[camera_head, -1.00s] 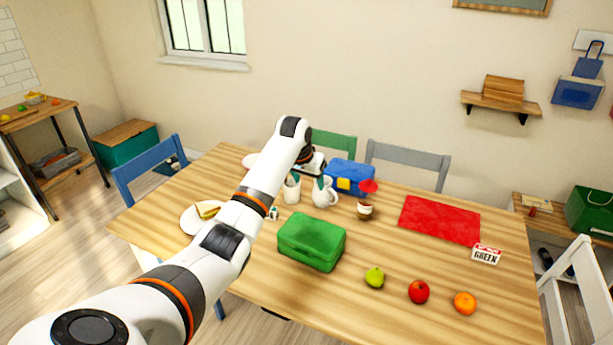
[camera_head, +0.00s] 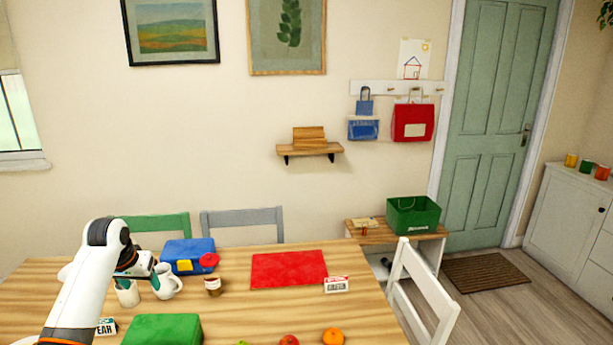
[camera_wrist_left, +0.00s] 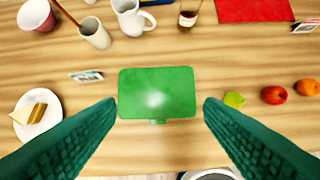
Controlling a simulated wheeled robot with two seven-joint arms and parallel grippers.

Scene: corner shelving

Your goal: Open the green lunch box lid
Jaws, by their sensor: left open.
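The green lunch box (camera_head: 162,331) sits on the wooden table at the bottom of the head view, partly cut off by the frame edge. In the left wrist view the lunch box (camera_wrist_left: 157,93) lies flat with its lid shut and a small latch (camera_wrist_left: 157,122) on its near edge. My left gripper (camera_wrist_left: 160,107) is open and empty, above the box, with one finger to each side of it in the picture. In the head view the left gripper (camera_head: 146,268) is small, over the table near the white pitcher. My right gripper is not in view.
Around the box are a white pitcher (camera_wrist_left: 132,18), a white cup (camera_wrist_left: 95,33), a sandwich plate (camera_wrist_left: 38,117), a small sign (camera_wrist_left: 86,76), a green pear (camera_wrist_left: 234,99) and a red apple (camera_wrist_left: 273,95). A blue box (camera_head: 188,254) and red mat (camera_head: 289,268) lie farther back.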

